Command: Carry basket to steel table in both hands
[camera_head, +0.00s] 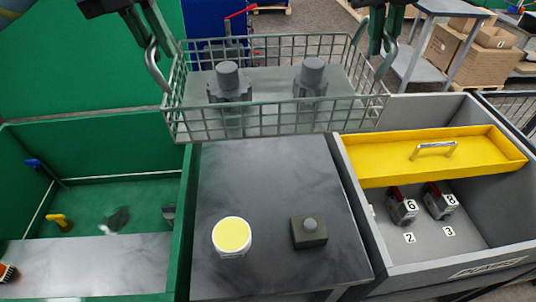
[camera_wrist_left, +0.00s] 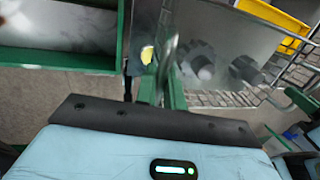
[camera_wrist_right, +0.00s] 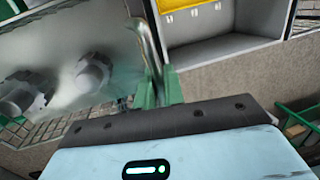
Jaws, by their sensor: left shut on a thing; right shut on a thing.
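A wire basket (camera_head: 275,128) hangs level at the top middle of the head view. It holds two dark grey parts, one left (camera_head: 228,82) and one right (camera_head: 312,76), also visible in both wrist views. My left gripper (camera_head: 138,22) is shut on the basket's left handle (camera_head: 157,68); its green fingers (camera_wrist_left: 164,92) close around the bar. My right gripper (camera_head: 381,32) is shut on the right handle (camera_head: 388,62), its fingers (camera_wrist_right: 157,88) around the bar. A grey metal-topped table (camera_head: 275,190) stands below and in front; I cannot tell whether this is the steel table.
On the grey table stand a yellow-topped tub (camera_head: 232,236) and a dark block with a knob (camera_head: 309,231). A green-walled bin (camera_head: 90,200) is left. A grey bin (camera_head: 470,235) with a yellow tray (camera_head: 425,160) and labelled tools is right. Another grey-topped table (camera_head: 455,8) stands far right.

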